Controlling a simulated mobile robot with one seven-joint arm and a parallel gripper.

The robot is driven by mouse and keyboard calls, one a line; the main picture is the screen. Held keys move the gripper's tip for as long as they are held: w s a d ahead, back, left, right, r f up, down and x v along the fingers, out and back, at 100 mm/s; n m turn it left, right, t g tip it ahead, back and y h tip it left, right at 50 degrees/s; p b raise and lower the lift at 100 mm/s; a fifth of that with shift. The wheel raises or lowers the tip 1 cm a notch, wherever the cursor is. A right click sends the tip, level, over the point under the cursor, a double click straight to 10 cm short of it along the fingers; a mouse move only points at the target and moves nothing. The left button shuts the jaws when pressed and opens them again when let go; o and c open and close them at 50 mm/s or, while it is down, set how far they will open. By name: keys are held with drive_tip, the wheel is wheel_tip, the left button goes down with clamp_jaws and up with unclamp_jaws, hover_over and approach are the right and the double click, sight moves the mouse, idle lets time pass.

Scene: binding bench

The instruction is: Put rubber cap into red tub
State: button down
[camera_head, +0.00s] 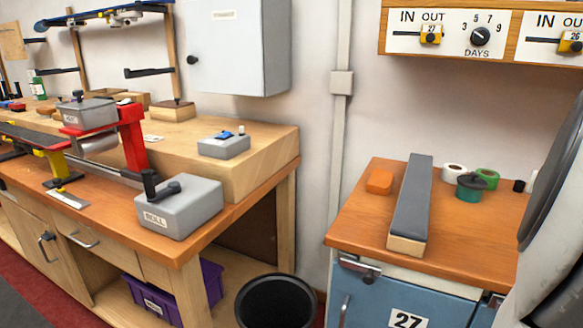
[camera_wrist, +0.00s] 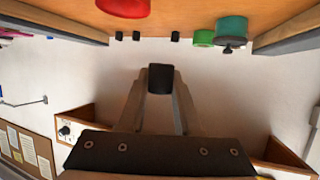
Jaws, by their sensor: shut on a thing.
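My gripper (camera_wrist: 160,98) shows in the wrist view with its two fingers shut on a small black rubber cap (camera_wrist: 160,78). The cap is between the fingertips, held clear of the orange-brown worktop, with the pale wall behind it. A red tub (camera_wrist: 125,7) is at the top edge of the wrist view, partly cut off, on the worktop. It is apart from the gripper. In the head view the fingers and the held cap are out of sight, and I cannot see the red tub there.
Several small black pieces (camera_wrist: 136,36) stand in the wrist view near green and teal round things (camera_wrist: 230,27). In the head view, a long grey-topped block (camera_head: 411,200), an orange block (camera_head: 379,181), and a teal tub (camera_head: 470,189) stand on the right bench (camera_head: 355,220).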

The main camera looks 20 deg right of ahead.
drive_tip(key=shift+s+d+f+b, duration=0.2)
drive_tip(key=shift+s+f+b, duration=0.05)
drive_tip(key=shift+f+b, duration=0.25)
drive_tip(key=shift+r+p, duration=0.3)
drive_tip(key=shift+r, duration=0.1)
drive_tip(key=shift+s+d+f, duration=0.7)
drive_tip(key=shift+s+d, duration=0.2)
drive_tip(key=shift+s+d+f, duration=0.65)
drive_tip(key=shift+s+d, duration=0.25)
drive_tip(key=shift+w+d, duration=0.3)
drive_tip(key=shift+d, duration=0.45)
drive_tip(key=shift+f, duration=1.55)
